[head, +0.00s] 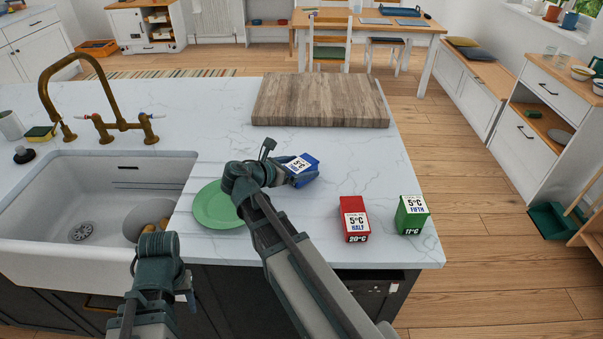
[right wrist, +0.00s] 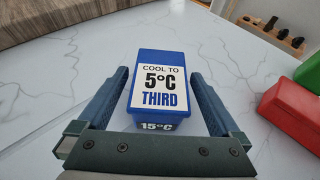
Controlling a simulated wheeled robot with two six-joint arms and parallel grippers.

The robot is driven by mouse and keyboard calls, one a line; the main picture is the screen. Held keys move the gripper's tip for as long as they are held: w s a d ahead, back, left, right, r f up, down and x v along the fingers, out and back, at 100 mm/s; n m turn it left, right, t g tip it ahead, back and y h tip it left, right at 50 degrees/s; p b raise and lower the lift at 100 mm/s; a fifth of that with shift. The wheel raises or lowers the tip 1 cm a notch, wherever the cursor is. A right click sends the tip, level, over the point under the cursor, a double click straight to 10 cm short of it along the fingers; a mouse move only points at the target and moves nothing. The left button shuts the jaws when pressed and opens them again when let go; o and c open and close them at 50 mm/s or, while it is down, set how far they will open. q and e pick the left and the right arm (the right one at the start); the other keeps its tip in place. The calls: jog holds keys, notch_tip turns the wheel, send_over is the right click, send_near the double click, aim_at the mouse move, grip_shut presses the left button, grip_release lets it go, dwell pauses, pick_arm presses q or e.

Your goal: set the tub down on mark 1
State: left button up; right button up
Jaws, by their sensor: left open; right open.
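A blue tub (head: 304,170) labelled "Cool to 5°C THIRD, 15°C" stands on the white marble counter. It also shows in the right wrist view (right wrist: 159,88). My right gripper (right wrist: 160,76) is open, with one finger on each side of the blue tub and small gaps beside it. A red tub (head: 355,218) labelled "HALF, 20°C" and a green tub (head: 411,214) labelled "FIFTH, 11°C" stand to its right. My left gripper (head: 172,290) is at the counter's front, below the sink; its fingers are hardly visible. I can make out no mark 1.
A wooden board (head: 320,100) lies at the counter's back. A green plate (head: 216,206) lies left of the blue tub, partly behind my right arm. The sink (head: 80,205) with a brass tap (head: 50,95) is at the left. The counter between board and tubs is clear.

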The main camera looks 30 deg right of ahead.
aim_at(309, 159)
jog(key=b+x, duration=0.1)
jog(key=x, duration=0.3)
jog(key=shift+f, duration=0.15)
jog(key=shift+a, duration=0.1)
jog(key=shift+c, duration=0.3)
grip_shut()
jog(key=shift+r+p, duration=0.75)
jog(key=shift+r, duration=0.15)
jog(key=shift+r+p, duration=1)
jog(key=s+d, duration=0.3)
jog(key=d, duration=0.1)
jog(key=s+d+p, duration=0.1)
jog(key=s+d, duration=0.2)
jog(key=d, duration=0.2)
jog(key=s+d+r, duration=0.1)
jog(key=s+d, duration=0.2)
jog(key=d, duration=0.1)
jog(key=shift+d+r, duration=0.15)
jog(key=shift+d, duration=0.05)
